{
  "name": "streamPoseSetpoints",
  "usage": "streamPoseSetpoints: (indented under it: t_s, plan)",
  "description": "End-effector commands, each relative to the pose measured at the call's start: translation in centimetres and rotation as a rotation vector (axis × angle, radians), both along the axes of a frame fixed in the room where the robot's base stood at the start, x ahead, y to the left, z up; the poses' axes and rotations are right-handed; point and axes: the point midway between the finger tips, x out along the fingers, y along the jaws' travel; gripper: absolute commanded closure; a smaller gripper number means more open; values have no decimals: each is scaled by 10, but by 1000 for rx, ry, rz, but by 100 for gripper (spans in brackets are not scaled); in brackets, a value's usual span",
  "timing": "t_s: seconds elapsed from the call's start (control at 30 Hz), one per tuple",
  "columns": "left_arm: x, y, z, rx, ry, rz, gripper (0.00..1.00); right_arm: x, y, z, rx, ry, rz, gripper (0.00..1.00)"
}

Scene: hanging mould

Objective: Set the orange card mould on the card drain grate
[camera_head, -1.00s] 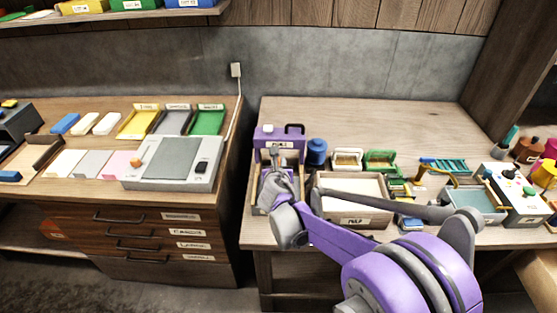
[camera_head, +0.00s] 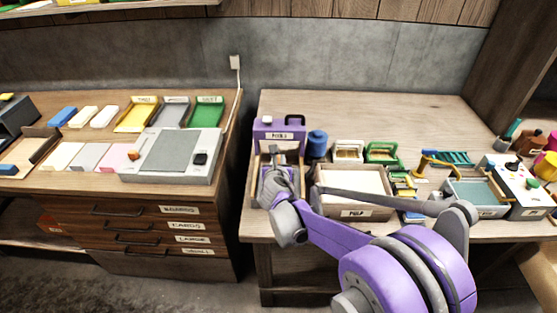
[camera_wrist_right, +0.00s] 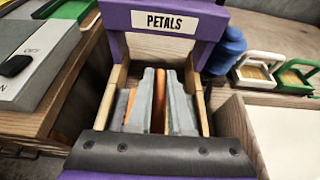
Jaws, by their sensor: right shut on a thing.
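My right gripper (camera_wrist_right: 158,100) is in the wooden-sided bay in front of the purple PETALS box (camera_wrist_right: 164,20). Its two grey fingers are shut on an upright orange piece (camera_wrist_right: 158,88), which seems to be part of the orange card mould; more orange shows left of the fingers. The rest of the mould is hidden by the fingers and purple palm. In the head view the right gripper (camera_head: 278,168) hides it too. A teal slatted rack (camera_head: 457,158) at the back right of the bench may be the drain grate; I cannot tell. My left gripper is not in view.
A blue jar (camera_head: 317,145), a white mould (camera_head: 348,148) and a green mould (camera_head: 382,150) stand right of the PETALS box. The PULP tray (camera_head: 354,212) is in front. A grey switched device (camera_head: 182,150) is on the left bench. The bench's back is clear.

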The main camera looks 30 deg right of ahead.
Motion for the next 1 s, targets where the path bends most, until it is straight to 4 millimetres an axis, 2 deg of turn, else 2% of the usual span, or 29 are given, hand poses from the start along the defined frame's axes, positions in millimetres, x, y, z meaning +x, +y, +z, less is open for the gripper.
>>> streamPoseSetpoints:
  t_s: [0.47,0.5,0.7,1.0]
  plan:
    - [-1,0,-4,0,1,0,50,0,0,-5,0,0,0,100]
    - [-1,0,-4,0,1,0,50,0,0,-5,0,0,0,80]
    - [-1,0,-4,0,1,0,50,0,0,-4,0,0,0,47]
    - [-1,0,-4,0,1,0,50,-1,1,-4,0,0,0,47]
